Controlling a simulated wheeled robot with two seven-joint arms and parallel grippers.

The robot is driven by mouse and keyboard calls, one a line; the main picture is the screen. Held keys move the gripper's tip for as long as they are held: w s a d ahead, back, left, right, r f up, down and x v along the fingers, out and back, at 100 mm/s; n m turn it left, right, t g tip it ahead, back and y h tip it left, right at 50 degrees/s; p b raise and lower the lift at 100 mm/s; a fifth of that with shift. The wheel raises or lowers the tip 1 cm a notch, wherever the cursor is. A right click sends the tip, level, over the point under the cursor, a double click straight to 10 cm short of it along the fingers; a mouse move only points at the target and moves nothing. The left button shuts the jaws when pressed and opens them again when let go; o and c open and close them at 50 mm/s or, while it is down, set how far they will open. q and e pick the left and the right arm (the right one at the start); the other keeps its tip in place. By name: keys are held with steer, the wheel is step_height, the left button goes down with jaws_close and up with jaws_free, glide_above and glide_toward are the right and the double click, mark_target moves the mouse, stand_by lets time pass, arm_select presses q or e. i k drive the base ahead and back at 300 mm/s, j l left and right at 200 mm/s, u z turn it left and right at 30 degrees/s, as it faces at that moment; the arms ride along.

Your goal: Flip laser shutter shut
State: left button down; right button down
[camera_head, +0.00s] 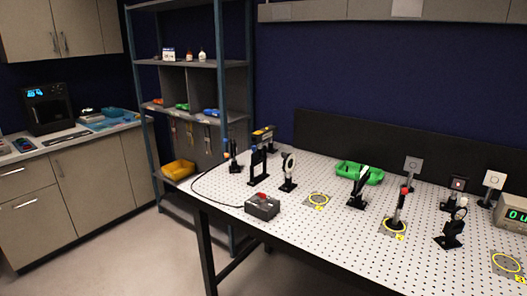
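An optical table (330,245) with a white perforated top fills the right side. Several black-based optic mounts stand upright on it. At its left end is a black frame-shaped mount (258,165), with a round white-faced mount (289,170) to its right. Farther right, a dark post with a red tip (397,208) stands at a yellow ring. Which of these is the laser shutter, and whether it is open or shut, I cannot tell at this size. Neither of my grippers is in view.
A control box with a red button (263,206) and black cable sits at the table's front left edge. A green bin (360,173) lies toward the back. A meter (512,214) stands far right. Left are a shelf rack (141,110), a counter and clear floor (140,245).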

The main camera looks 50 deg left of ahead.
mark_target(255, 156)
steer(key=u, duration=1.65)
steer(key=i+j+z, duration=0.2)
steer(key=i+j, duration=0.2)
steer(key=i+j+z, duration=0.2)
steer(key=i+j, duration=0.25)
steer(key=i+j+z, duration=0.2)
steer(key=i+j, duration=0.15)
steer(key=j, duration=0.25)
